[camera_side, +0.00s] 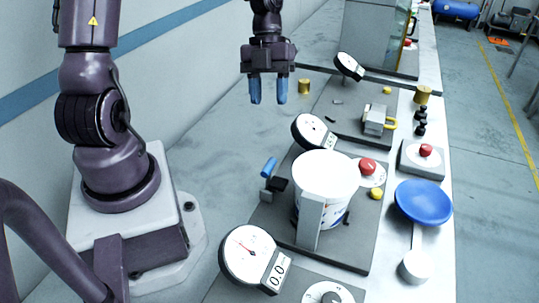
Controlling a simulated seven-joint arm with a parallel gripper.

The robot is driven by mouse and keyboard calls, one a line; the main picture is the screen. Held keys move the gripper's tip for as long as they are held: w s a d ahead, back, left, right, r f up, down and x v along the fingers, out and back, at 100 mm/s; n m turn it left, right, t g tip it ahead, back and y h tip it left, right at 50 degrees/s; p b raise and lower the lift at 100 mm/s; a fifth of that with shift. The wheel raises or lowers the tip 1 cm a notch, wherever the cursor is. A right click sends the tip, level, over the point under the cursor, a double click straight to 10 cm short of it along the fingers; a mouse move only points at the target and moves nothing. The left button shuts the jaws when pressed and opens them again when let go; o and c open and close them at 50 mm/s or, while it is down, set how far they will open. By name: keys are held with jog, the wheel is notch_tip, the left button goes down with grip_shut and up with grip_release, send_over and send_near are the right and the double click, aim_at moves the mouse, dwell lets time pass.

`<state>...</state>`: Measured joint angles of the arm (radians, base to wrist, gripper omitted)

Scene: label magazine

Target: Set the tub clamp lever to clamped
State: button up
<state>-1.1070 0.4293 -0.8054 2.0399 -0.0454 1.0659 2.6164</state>
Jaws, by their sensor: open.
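A white tub (325,185) stands on a dark grey plate (350,250) in the middle right of the side view, behind a light grey upright bracket (311,222). A lever with a blue handle (269,167) sits at the tub's left side and is tilted up to the left; I take it for the clamp lever. Its link to the tub is partly hidden. My gripper (268,98) hangs above and behind the lever, clear of it, with its blue fingertips pointing down. The fingers are apart with nothing between them.
Dial gauges stand in front (248,255) and behind (309,131) the tub. A red button (368,166), a blue dish (423,202) and a white cylinder (415,267) are to its right. A brass cylinder (304,86) stands near my gripper. The bench left of the lever is clear.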

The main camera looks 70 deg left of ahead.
aim_at(270, 161)
jog(key=shift+m, duration=0.6)
jog(key=x, duration=1.3)
jog(key=shift+s, duration=0.1)
grip_shut()
